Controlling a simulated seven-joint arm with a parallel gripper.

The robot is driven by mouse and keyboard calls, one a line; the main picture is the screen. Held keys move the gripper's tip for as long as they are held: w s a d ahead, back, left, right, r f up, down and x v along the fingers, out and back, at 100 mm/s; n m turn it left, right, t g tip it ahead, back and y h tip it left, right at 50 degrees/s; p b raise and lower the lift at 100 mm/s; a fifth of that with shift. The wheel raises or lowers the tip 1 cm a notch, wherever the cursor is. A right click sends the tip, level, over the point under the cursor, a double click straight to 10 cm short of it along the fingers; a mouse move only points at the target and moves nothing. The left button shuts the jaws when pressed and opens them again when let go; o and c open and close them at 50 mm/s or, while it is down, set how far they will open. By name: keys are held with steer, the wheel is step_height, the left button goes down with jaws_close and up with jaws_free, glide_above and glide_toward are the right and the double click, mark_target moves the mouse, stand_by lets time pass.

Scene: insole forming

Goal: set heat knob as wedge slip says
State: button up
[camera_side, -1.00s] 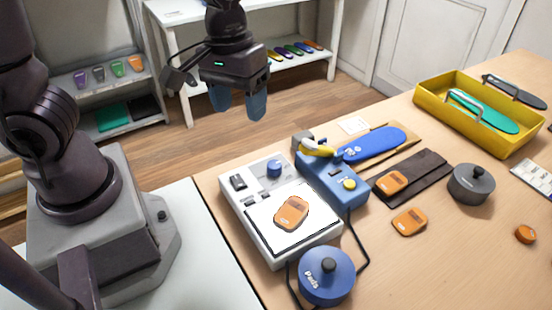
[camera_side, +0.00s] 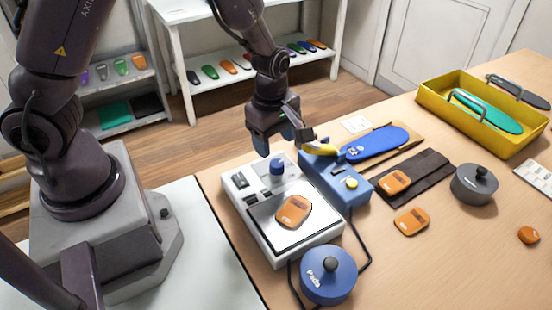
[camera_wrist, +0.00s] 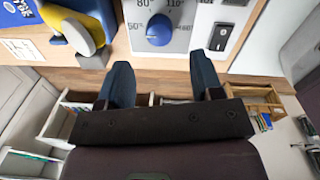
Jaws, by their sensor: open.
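The blue heat knob (camera_side: 277,167) stands on the white heating unit (camera_side: 235,208), near its back edge. In the wrist view the knob (camera_wrist: 159,30) sits on a dial with 50, 80 and 110 marks; I cannot clearly tell its setting. My gripper (camera_side: 273,141) is above and just behind the knob in the side view. In the wrist view its two dark blue fingers (camera_wrist: 161,66) are apart and empty, with the knob beyond the tips. A small white printed slip (camera_side: 356,125) lies at the table's back edge; its text is too small to read.
A blue device with a yellow lever (camera_side: 325,150) stands close right of the unit. An orange pad (camera_side: 293,212) lies on the unit's plate. A blue round weight (camera_side: 328,276) and cable are in front. A yellow tray (camera_side: 440,108) is far right.

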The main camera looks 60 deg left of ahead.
mark_target(276, 163)
steer(key=f, duration=0.6)
steer(key=shift+w+f, duration=0.1)
steer(key=shift+w, duration=0.1)
steer(key=shift+c, duration=0.3)
steer(key=c, duration=0.9)
steer(key=shift+o, duration=0.2)
